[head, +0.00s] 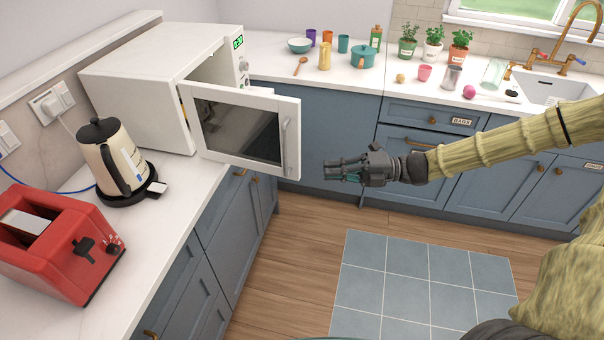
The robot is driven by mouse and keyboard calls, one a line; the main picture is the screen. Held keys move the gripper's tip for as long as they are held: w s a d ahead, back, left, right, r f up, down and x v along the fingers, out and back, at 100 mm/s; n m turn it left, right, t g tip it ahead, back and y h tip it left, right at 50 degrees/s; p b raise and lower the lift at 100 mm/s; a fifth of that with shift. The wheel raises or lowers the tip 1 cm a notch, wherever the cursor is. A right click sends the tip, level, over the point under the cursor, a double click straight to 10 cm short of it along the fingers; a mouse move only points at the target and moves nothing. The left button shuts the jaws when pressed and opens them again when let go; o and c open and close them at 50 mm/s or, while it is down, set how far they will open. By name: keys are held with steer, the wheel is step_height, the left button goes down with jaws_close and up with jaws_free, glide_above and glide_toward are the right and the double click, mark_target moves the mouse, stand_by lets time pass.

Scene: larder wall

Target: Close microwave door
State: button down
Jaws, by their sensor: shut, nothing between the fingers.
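A white microwave (150,85) stands on the left counter with a green display on its front right. Its door (238,128) is open and swung out past the counter edge, with a dark window and a vertical handle (285,145) near its free edge. My gripper (328,170) is to the right of the door's free edge, with its fingers pointing left toward it. A gap shows in the picture between the fingertips and the door. The gripper is shut and holds nothing. Most of the microwave's inside is hidden behind the door.
A cream kettle (118,160) and a red toaster (60,245) stand on the left counter before the microwave. The back counter holds cups, a teal pot (363,57), potted plants and a sink (550,90). The floor around the blue mat (420,285) is clear.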

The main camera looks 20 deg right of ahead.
steer(key=shift+w+p+x, duration=0.25)
steer(key=shift+p+x, duration=0.7)
steer(key=shift+x, duration=3.85)
steer(key=shift+w+d+f+p, duration=0.15)
steer(key=shift+w+d+p, duration=0.3)
steer(key=shift+w+d, duration=0.35)
steer(key=shift+w+d+f+p, duration=0.15)
steer(key=shift+w+d+p, duration=0.25)
steer(key=shift+w+d, duration=0.35)
steer(key=shift+d, duration=0.15)
